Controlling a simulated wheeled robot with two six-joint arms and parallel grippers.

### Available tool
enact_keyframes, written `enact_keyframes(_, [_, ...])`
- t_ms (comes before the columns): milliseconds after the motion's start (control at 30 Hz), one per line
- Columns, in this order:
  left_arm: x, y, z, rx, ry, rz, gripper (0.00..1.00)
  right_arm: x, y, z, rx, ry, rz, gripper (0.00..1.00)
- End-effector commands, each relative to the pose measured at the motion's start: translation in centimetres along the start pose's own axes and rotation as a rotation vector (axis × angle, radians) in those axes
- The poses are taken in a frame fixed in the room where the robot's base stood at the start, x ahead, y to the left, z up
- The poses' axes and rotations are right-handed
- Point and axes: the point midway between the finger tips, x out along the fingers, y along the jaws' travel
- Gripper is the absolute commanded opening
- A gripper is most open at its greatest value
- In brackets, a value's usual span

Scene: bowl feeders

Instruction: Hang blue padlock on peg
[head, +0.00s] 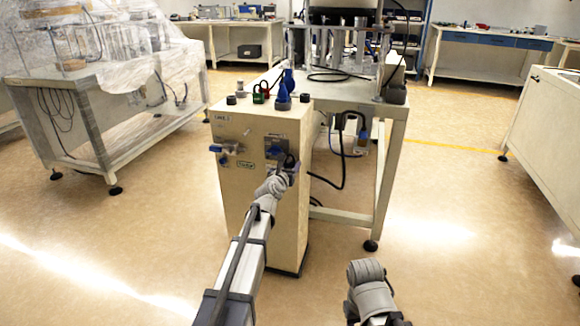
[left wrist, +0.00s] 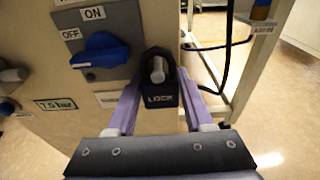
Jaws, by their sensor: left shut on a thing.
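My left gripper (head: 286,166) is at the front of the beige cabinet, beside the switch panel. In the left wrist view its two purple fingers (left wrist: 158,92) are shut on a dark padlock (left wrist: 162,99), which looks nearly black there and has LOCK lettering at its front. The padlock is upright, with its shackle arched over the silver end of a peg (left wrist: 158,72). The peg end shows inside the shackle opening; how deep it reaches is hard to tell. The padlock is small and dark in the head view.
A blue rotary switch (left wrist: 100,52) with ON and OFF labels is close left of the padlock. A green padlock (head: 258,96) and a blue object (head: 283,96) stand on the cabinet top (head: 243,107). A bench with cables (head: 365,108) stands behind right. The floor at right is clear.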

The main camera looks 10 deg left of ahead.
Motion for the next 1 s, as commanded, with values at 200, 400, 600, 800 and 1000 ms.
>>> enact_keyframes(200, [-0.01,0.00,0.00,0.000,0.000,0.000,0.00,0.00,0.00,0.00,0.000,0.000,0.000,0.50])
enact_keyframes(400, [0.00,0.00,-0.06,0.000,0.000,0.000,0.00,0.07,-0.01,0.00,0.000,0.000,0.000,0.50])
enact_keyframes(600, [0.04,0.00,-0.34,0.000,0.000,0.000,0.00,0.34,-0.03,-0.02,0.000,0.000,0.000,0.50])
enact_keyframes(800, [0.08,0.01,-0.60,0.000,0.000,0.000,0.00,0.60,-0.06,-0.03,0.000,0.000,0.000,0.50])
enact_keyframes(1000, [0.08,0.01,-0.59,0.000,0.000,0.000,0.00,0.59,-0.06,-0.03,0.000,0.000,0.000,0.50])
